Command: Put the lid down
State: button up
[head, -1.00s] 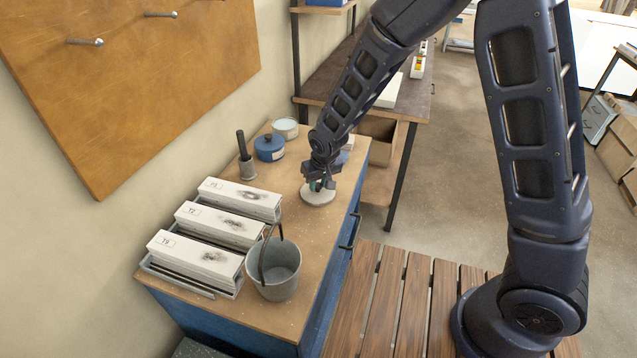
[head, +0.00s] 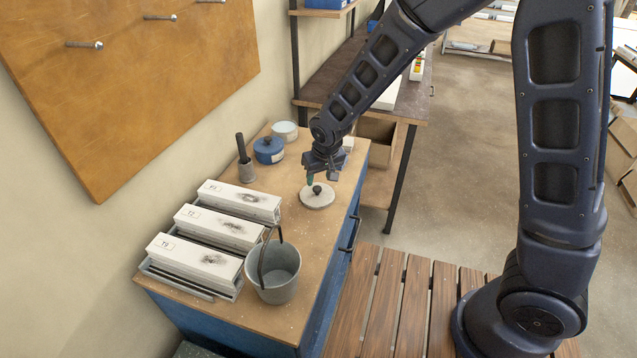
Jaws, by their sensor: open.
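The lid (head: 317,199) is a pale grey round disc with a dark knob on top. It lies flat on the wooden bench top, near the right edge. My gripper (head: 322,180) is just above the lid's knob, pointing down, open and apart from it. A small green part shows at the fingertips. The exact gap between the fingers and the knob is hard to judge.
A grey bucket (head: 274,273) and white labelled boxes (head: 195,262) on racks stand at the bench's front. A blue lidded pot (head: 268,150), a pale tin (head: 285,131) and a grey holder (head: 247,172) stand behind. Bare wood surrounds the lid.

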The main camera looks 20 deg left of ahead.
jog(key=v, duration=0.7)
jog(key=w+d+r+m, duration=0.1)
jog(key=w+d+r, duration=0.25)
jog(key=d, duration=0.45)
jog(key=w+d+r+m, duration=0.25)
jog(key=d+r, duration=0.25)
jog(key=d, duration=0.3)
jog(key=w+d+r+m, duration=0.1)
jog(key=w+d+r, duration=0.3)
jog(key=d, duration=0.5)
jog(key=s+d+r+m, duration=0.1)
jog(key=s+d, duration=0.3)
jog(key=d, duration=0.4)
jog(key=s+d+r+m+t+h, duration=0.1)
jog(key=s+d+r+m, duration=0.1)
jog(key=d, duration=0.6)
jog(key=s+d+r+m+t+h, duration=0.1)
jog(key=s+d+r, duration=0.3)
jog(key=d, duration=0.4)
jog(key=shift+s+d, duration=0.2)
jog(key=shift+s, duration=0.6)
